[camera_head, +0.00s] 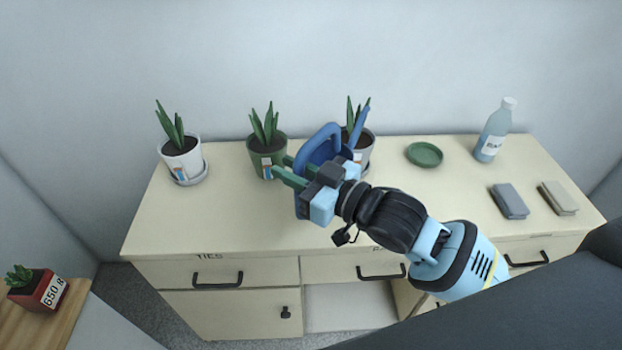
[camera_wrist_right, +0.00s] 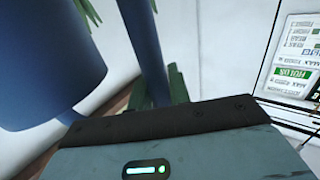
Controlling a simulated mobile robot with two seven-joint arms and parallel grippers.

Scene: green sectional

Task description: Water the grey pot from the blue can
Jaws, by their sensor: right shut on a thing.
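The blue can (camera_head: 318,150) is in my right gripper (camera_head: 284,168), in front of the right end of the pot row. Its handle loop faces up and its spout (camera_head: 361,122) points up and right, across the front of the pale pot. The can also fills the left of the right wrist view (camera_wrist_right: 45,65). The pale, greyish pot (camera_head: 368,150) with a green plant stands behind the can and is partly hidden by it. I cannot tell whether the can touches it. My left gripper is not in view.
A green pot (camera_head: 262,158) stands just left of the can, and a white pot (camera_head: 184,160) on a saucer farther left. The cabinet's front-left top is clear.

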